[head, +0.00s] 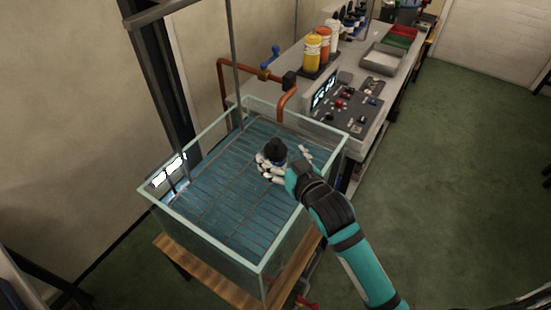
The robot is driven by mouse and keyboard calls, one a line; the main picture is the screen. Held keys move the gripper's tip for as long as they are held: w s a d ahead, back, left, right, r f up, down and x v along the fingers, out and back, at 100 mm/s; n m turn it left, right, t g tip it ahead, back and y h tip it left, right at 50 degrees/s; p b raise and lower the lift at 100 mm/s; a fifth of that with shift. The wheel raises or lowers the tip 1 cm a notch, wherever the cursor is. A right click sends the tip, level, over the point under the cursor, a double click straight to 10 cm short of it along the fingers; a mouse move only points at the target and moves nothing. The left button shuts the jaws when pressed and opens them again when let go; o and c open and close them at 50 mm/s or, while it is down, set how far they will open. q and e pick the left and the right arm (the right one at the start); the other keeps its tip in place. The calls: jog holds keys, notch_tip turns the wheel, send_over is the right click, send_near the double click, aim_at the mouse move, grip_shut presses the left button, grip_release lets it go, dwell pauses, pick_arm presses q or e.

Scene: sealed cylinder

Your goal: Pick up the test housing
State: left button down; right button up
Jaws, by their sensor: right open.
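A small dark, rounded thing (276,148), which looks like the test housing, shows over the glass water tank (190,233), toward its right side. My right gripper (283,159) is over the tank, with white fingers spread beside the dark thing. The gripper is open. Some fingers show left of and below the dark thing, another to its right. I cannot tell whether they touch it, and its lower part is hidden behind the fingers. My left gripper is not in view.
The tank has raised glass rims and stands on a wooden-topped stand (205,281). A copper pipe (286,98) reaches over its back edge. Behind is a bench with a control panel (347,105), orange and yellow bottles (312,53) and a grey tray (383,58). Green floor is open at right.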

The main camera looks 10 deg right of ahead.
aim_at(277, 150)
jog(key=shift+p+x, duration=0.55)
jog(key=shift+x, duration=2.2)
jog(key=shift+s+d+f, duration=0.1)
jog(key=shift+d+f, duration=0.05)
jog(key=c, duration=1.7)
